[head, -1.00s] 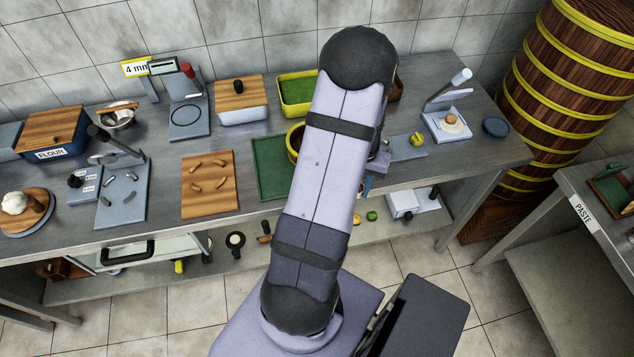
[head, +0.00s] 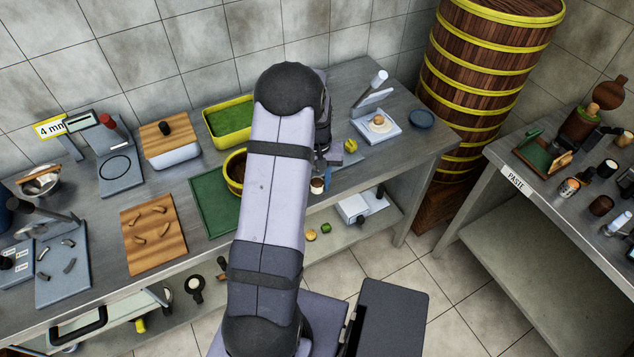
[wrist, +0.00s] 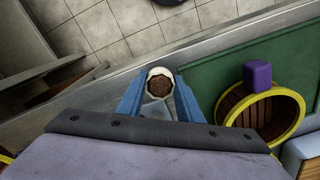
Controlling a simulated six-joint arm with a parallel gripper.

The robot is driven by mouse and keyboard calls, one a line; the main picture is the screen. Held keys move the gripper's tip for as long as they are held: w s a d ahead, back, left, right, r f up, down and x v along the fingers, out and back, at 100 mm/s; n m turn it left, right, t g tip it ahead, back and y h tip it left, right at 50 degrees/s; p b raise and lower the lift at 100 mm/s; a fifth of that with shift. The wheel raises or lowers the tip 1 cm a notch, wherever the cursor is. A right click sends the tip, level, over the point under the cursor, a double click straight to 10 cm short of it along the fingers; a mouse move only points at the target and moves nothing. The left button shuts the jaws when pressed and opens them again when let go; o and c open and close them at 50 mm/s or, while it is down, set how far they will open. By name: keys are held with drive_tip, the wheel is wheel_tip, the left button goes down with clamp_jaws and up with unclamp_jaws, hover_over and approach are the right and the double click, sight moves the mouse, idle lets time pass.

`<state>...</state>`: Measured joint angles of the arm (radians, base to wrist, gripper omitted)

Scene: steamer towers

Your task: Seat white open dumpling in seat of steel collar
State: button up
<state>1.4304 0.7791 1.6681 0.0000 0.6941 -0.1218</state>
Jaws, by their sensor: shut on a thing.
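The white open dumpling (wrist: 160,77) has a pale rim around a brown filling. In the wrist view it sits between the blue fingertips of my gripper (wrist: 159,86), which is shut on it. In the head view the dumpling (head: 317,185) shows small, just right of my arm, above the front edge of the bench. I cannot pick out the steel collar with certainty. A steel lever device (head: 376,128) at the bench's right end has a pale round piece with a brownish lump on its base.
A yellow piece (head: 350,146) lies on a grey plate near my gripper. A banded wooden tower (head: 480,80) stands beyond the bench. A second table labelled PASTE (head: 516,183) is at right.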

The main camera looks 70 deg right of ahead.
drive_tip(key=shift+w+d+f+b, duration=0.15)
drive_tip(key=shift+w+d, duration=0.2)
drive_tip(key=shift+d, duration=0.9)
drive_tip(key=shift+w+d+r+b, duration=0.1)
drive_tip(key=shift+w+d+b, duration=0.15)
drive_tip(key=shift+d, duration=0.95)
drive_tip(key=shift+w+d+f+b, duration=0.1)
drive_tip(key=shift+w+d, duration=0.3)
drive_tip(key=shift+d, duration=0.85)
drive_tip(key=shift+w+d+b, duration=0.2)
drive_tip(key=shift+w+d, duration=0.1)
drive_tip(key=shift+d, duration=0.75)
drive_tip(key=shift+w+d+b, duration=0.15)
drive_tip(key=shift+w+d, duration=0.1)
drive_tip(key=shift+d, duration=0.75)
drive_tip(key=shift+f+b, duration=0.3)
drive_tip(key=shift+r+p, duration=0.3)
drive_tip(key=shift+r, duration=0.15)
idle(0.3)
drive_tip(key=shift+f, duration=0.1)
idle(1.1)
